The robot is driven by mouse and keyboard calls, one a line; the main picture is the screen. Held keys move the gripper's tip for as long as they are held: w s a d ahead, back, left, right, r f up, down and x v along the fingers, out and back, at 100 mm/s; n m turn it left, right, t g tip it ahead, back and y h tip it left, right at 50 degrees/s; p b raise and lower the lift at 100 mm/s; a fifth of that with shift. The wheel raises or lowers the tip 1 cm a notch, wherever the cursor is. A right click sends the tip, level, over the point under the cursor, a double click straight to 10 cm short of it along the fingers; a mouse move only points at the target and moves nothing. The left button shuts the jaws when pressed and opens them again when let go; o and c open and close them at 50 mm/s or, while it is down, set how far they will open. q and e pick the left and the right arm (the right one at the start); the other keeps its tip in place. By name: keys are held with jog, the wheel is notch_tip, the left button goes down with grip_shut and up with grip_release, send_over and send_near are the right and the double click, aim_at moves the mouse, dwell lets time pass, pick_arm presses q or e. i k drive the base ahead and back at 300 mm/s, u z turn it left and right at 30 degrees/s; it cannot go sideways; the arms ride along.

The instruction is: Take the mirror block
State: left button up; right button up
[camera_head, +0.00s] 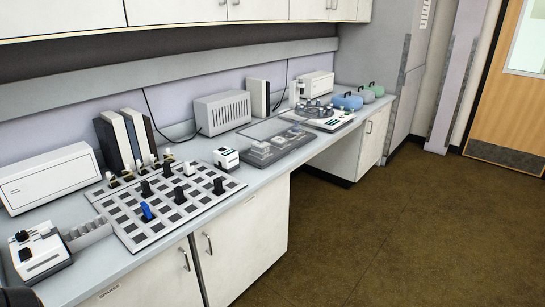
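A perforated grey board (128,232) lies on the counter at the left, with a grid of dark square holes. Several small black blocks (179,194) and pale pieces stand on it. One piece is blue (147,211) and stands upright near the board's front middle. A row of small pale-and-black mounts (140,170) stands along its back edge. I cannot tell which of these is the mirror block; no label is readable. Neither gripper can be made out; a dark shape at the bottom left corner is too cut off to identify.
A white box (48,178), dark upright cases (126,141) and a vented grey box (222,112) stand behind the board. A small device (40,252) is at left. A clear-covered tray (275,146) is further right. Cabinets hang above; the brown floor (380,230) is clear.

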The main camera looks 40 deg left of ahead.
aim_at(188, 170)
jog(key=u, duration=0.3)
jog(key=i, duration=1.45)
jog(key=u, duration=0.95)
